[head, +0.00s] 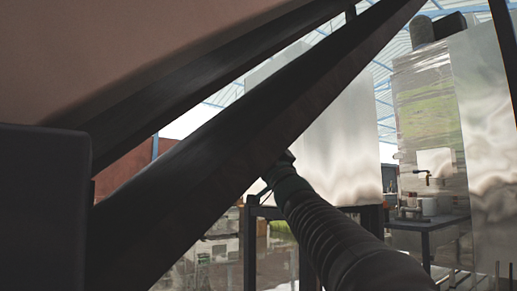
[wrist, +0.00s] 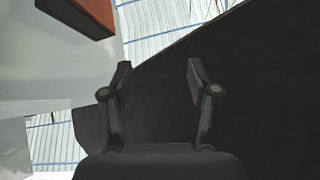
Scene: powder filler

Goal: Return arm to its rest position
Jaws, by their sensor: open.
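My gripper (wrist: 160,78) shows in the wrist view with its two dark fingers spread apart. It is open, and nothing is between the fingers. Behind the fingers is a large dark flat surface with a slanted upper edge; I cannot tell what it is. The gripper points up toward the roof. In the head view I cannot make out the gripper's fingers.
In the head view, a tall shiny metal cabinet (head: 335,130) stands behind dark bars that cross the picture. A ribbed dark hose or cylinder (head: 325,230) is in front. At right are a dark table (head: 425,226) and reflective panels (head: 490,130). A red-brown block (wrist: 85,12) hangs at the wrist view's top.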

